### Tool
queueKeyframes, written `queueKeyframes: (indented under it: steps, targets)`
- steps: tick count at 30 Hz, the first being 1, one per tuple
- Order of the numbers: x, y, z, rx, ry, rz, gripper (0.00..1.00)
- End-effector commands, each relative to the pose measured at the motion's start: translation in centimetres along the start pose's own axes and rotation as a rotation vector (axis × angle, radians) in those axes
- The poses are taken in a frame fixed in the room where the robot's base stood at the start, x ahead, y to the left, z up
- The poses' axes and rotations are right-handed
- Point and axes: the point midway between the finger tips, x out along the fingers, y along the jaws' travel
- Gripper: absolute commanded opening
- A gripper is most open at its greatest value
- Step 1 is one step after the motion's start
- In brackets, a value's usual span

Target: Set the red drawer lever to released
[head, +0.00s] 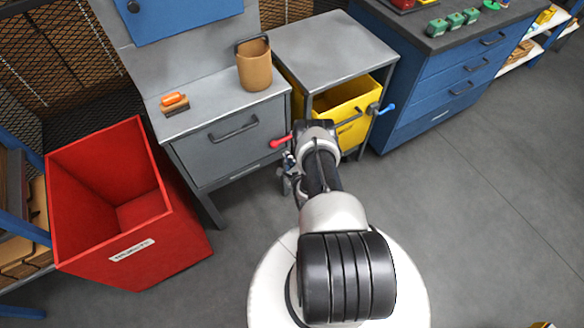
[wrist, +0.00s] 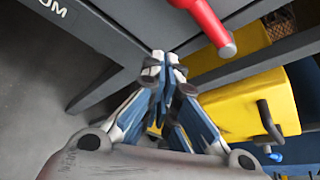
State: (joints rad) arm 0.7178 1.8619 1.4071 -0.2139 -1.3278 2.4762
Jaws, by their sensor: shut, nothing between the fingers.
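The red drawer lever (head: 281,141) sticks out at the right end of the grey drawer (head: 226,136) front, roughly level in the head view. In the wrist view the red lever (wrist: 211,25) is close, at the top, with its rounded end pointing down and right. My gripper (wrist: 165,58) is shut and empty. Its tips are below and left of the lever's end in the wrist view, apart from it in the picture. In the head view my gripper (head: 287,172) is partly hidden by my arm, just below the lever.
A brown bucket (head: 254,65) and an orange-handled brush (head: 174,102) sit on the bench. A red bin (head: 180,240) stands at left.

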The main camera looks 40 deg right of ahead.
Motion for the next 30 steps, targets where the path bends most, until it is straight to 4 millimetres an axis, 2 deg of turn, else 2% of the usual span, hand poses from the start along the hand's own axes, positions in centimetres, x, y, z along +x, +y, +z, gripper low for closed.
queueKeyframes:
  steps: [1,4,8,13,30]
  targets:
    - [1.2,0.2,-0.2,-0.001,-0.003,-0.001,0.00]
    - [2.9,0.2,-0.1,0.000,-0.003,-0.002,0.00]
    - [1.9,0.0,2.1,0.000,-0.001,0.002,0.00]
    - [1.4,0.0,3.4,0.000,0.000,0.001,0.00]
    - [0.8,-0.1,3.7,0.001,0.001,0.000,0.00]
